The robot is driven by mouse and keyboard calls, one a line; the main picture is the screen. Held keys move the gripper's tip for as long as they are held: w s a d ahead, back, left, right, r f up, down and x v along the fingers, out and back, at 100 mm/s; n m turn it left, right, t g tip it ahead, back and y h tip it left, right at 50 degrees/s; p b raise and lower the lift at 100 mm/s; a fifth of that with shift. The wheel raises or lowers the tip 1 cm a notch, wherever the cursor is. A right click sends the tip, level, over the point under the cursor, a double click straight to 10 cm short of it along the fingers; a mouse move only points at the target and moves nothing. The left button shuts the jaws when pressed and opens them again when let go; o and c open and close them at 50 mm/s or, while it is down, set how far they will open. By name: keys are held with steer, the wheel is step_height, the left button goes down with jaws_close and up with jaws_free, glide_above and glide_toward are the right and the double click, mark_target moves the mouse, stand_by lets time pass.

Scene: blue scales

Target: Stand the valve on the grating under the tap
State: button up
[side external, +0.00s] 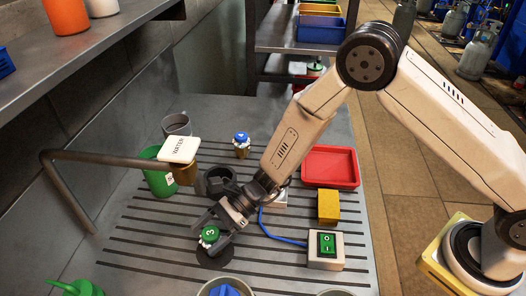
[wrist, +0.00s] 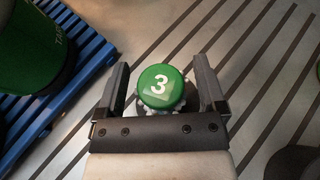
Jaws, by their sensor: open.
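The valve with a green cap marked 3 (side external: 209,235) is between the fingers of my gripper (side external: 217,233). In the wrist view the green cap (wrist: 161,87) sits between the two open fingers of the gripper (wrist: 162,92), with a gap on each side. Its lower body is mostly hidden under the cap. A second valve, with a blue cap (side external: 241,138), stands farther back. The tap is a bent pipe (side external: 105,158) from the left, with a white plate marked WATER (side external: 178,149) near its end. The slotted grey grating (side external: 150,235) spans the bench top under both.
A green cup (side external: 157,180) and a grey mug (side external: 176,124) stand by the tap end. A black round holder (side external: 219,180), red tray (side external: 331,167), yellow block (side external: 328,206) and switch box (side external: 326,250) are nearby. In the wrist view, a blue slatted rack (wrist: 85,72) lies left.

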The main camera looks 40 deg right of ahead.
steer(key=v, duration=1)
steer(key=shift+d, duration=0.35)
steer(key=shift+s+r, duration=0.1)
steer(key=shift+r, duration=0.05)
steer(key=s+d+r+n+t+h, duration=0.1)
steer(key=s+d+r+n+h, duration=0.1)
steer(key=s+d+n+h, duration=0.3)
steer(key=s+d+r+n+t+h, duration=0.1)
steer(key=s+d+r+n+h, duration=0.2)
steer(key=d+n, duration=1)
steer(key=shift+s+d+r+t+h, duration=0.25)
steer(key=shift+s+d+h, duration=1.15)
steer(key=shift+d+h, duration=1.05)
steer(key=shift+a+f+h, duration=0.1)
steer(key=shift+a+h, duration=0.15)
